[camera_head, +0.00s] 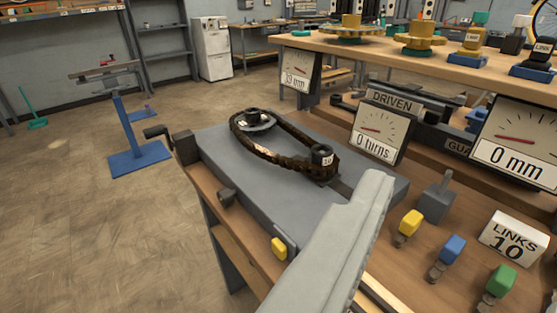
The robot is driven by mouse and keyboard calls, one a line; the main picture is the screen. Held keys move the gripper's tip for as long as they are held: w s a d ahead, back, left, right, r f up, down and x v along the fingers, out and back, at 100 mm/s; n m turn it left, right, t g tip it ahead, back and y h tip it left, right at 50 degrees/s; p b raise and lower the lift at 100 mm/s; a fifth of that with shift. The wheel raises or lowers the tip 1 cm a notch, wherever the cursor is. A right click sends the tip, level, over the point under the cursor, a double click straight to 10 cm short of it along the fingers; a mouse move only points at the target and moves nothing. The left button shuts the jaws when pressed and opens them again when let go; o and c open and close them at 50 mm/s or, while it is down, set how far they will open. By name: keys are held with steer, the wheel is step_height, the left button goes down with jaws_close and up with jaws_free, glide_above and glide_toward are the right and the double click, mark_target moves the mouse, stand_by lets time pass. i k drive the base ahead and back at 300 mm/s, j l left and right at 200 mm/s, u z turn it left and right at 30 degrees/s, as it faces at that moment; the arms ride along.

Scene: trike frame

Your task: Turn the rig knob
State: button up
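The rig is a grey plate (290,205) on a wooden bench, carrying a dark chain loop (262,153) around two round wheels. The far-left wheel (252,120) has a dark cap on top; the nearer right one (321,157) has a small white label reading "10". A dark crank-like handle (160,134) sticks out at the plate's left corner, and a small dark knob (227,197) sits on its front edge. I cannot tell which is the rig knob. My gripper (345,245) shows as a pale grey bar at lower centre, apart from these parts; its fingertips are not distinguishable.
A "0 turns" dial (379,131) and a "0 mm" dial (517,142) stand behind. Yellow (410,222), blue (453,248) and green (501,280) knobs and a "LINKS 10" block (513,240) occupy the right. Open floor lies left, around a blue-based stand (139,160).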

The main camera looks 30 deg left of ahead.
mark_target(225, 197)
steer(key=u, duration=1.1)
